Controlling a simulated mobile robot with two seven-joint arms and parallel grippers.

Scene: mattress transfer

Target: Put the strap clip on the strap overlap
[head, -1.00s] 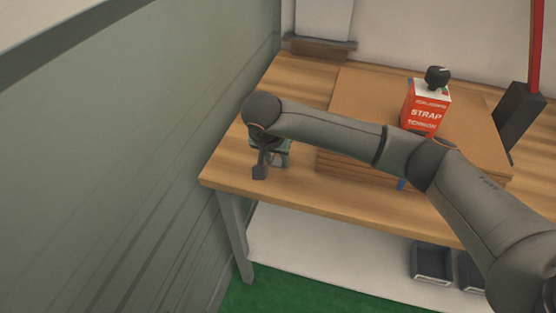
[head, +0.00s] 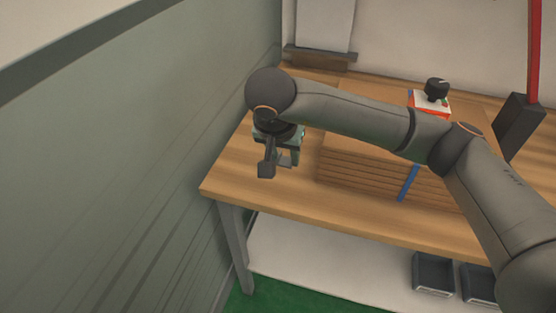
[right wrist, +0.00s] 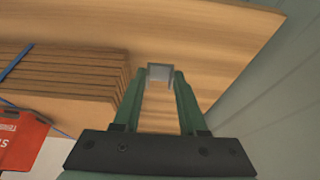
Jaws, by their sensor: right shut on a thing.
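My right gripper (right wrist: 158,95) is shut on the strap clip (right wrist: 160,73), a small grey square piece between its green fingertips in the right wrist view. In the head view the right gripper (head: 287,158) hangs above the left end of the wooden table, left of the stack of boards (head: 365,178). The blue strap (head: 408,183) runs down the front of the stack; it also shows in the right wrist view (right wrist: 14,63). The clip is apart from the strap. My right arm hides much of the stack's top, and I cannot see the strap overlap. My left gripper is out of view.
A red and white strap tension box (head: 430,103) with a black knob stands behind my arm; it also shows in the right wrist view (right wrist: 20,138). A green wall (head: 130,170) is close on the left. Dark bins (head: 433,273) sit on the lower shelf.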

